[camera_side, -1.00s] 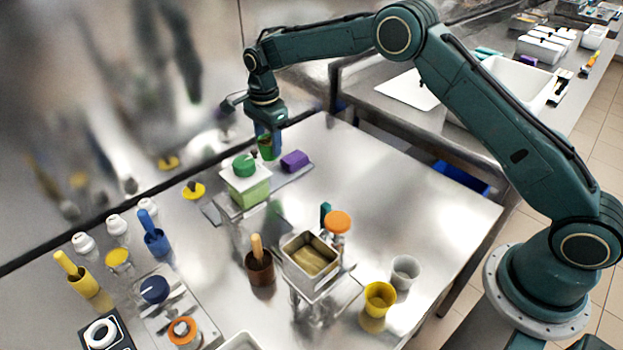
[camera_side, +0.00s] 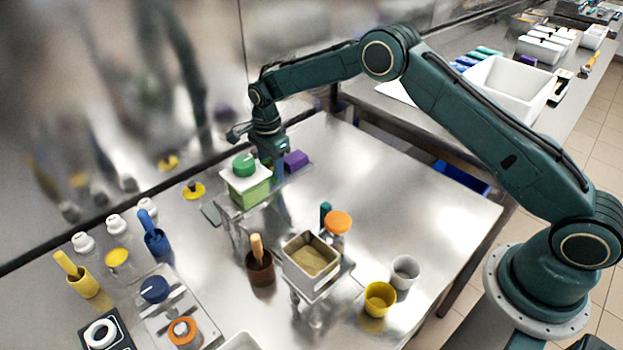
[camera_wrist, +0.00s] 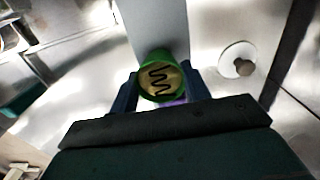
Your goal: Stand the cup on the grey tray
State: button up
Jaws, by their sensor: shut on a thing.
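The green cup (camera_wrist: 160,80) is between my gripper's fingers in the wrist view. Its open top faces the camera and shows tan contents with a dark zigzag. In the side view my gripper (camera_side: 272,160) points down, shut on the cup, which is mostly hidden behind the fingers. The grey strip of the tray also shows in the wrist view (camera_wrist: 155,28).
A metal container on a stand (camera_side: 310,258), a brown pot (camera_side: 260,268) and a yellow cup (camera_side: 379,299) are nearer.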

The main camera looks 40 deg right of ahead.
jog(key=shift+f, duration=0.15)
jog(key=o, duration=1)
notch_tip(320, 180, up, 12)
jog(key=shift+r, duration=0.2)
dwell(0.7)
